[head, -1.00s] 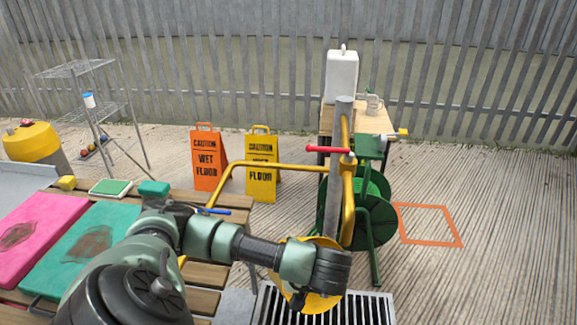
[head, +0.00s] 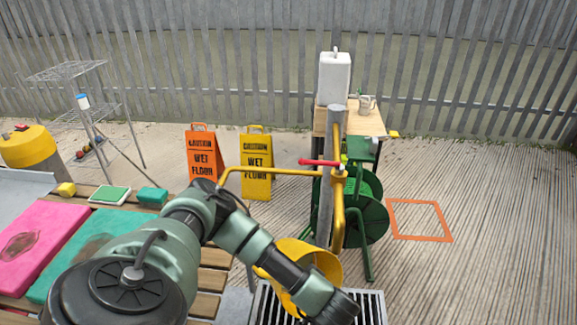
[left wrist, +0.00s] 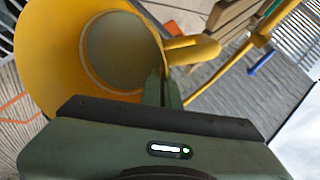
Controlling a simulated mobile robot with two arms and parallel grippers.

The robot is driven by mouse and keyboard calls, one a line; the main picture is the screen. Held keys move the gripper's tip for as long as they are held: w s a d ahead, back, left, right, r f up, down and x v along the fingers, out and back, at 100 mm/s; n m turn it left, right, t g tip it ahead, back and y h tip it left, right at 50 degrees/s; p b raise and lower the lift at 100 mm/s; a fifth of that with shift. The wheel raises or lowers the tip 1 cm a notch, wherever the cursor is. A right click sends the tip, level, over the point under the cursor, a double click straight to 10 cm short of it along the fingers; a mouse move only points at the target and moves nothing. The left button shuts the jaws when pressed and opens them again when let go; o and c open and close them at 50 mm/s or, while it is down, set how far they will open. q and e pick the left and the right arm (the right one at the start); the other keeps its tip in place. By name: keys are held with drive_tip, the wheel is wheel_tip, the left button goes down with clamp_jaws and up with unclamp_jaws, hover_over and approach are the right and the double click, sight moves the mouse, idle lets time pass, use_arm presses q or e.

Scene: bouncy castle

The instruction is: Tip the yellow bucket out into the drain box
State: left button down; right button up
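The yellow bucket (head: 316,262) is tilted well over above the drain box (head: 374,302), whose slatted grate shows below and around it. In the left wrist view the bucket (left wrist: 55,62) turns its open mouth to the camera. A grey-green disc fills its inner end; I cannot tell whether that is water or the bare bottom. My left gripper (left wrist: 168,92) is shut at the bucket's side, on what looks like its yellow handle. In the head view my forearm and hand cover part of the bucket and grate, and the fingertips are hidden. My right gripper is in neither view.
A grey post with a yellow pipe (head: 272,172) and red lever stands just behind the bucket. A green hose reel (head: 370,215) is beside it. A slatted bench (head: 212,279) with pink and green mats lies left. Wet-floor signs (head: 256,175) stand behind. Right-hand floor is clear.

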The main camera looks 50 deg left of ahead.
use_arm(q)
drive_tip(key=shift+s+d+f+t+y+p, duration=0.15)
drive_tip(key=shift+s+d+f+y+p, duration=0.1)
drive_tip(key=shift+d+f+y+p, duration=0.7)
drive_tip(key=shift+s+d+f+t+y+p, duration=0.25)
drive_tip(key=shift+d+f+y+p, duration=0.2)
drive_tip(key=shift+d+p, duration=0.9)
drive_tip(key=shift+s+d+f+t+y+p, duration=0.1)
drive_tip(key=shift+s+d+f+y+p, duration=0.15)
drive_tip(key=shift+d+f+y+p, duration=0.95)
drive_tip(key=shift+s, duration=0.15)
drive_tip(key=shift+s+d+f+t+y, duration=0.1)
drive_tip(key=shift+s+d+t+y, duration=0.15)
drive_tip(key=shift+d+y, duration=0.4)
drive_tip(key=shift+s+d+f+t+y, duration=0.1)
drive_tip(key=shift+d+t+y, duration=0.2)
drive_tip(key=shift+d, duration=0.5)
drive_tip(key=shift+b, duration=0.3)
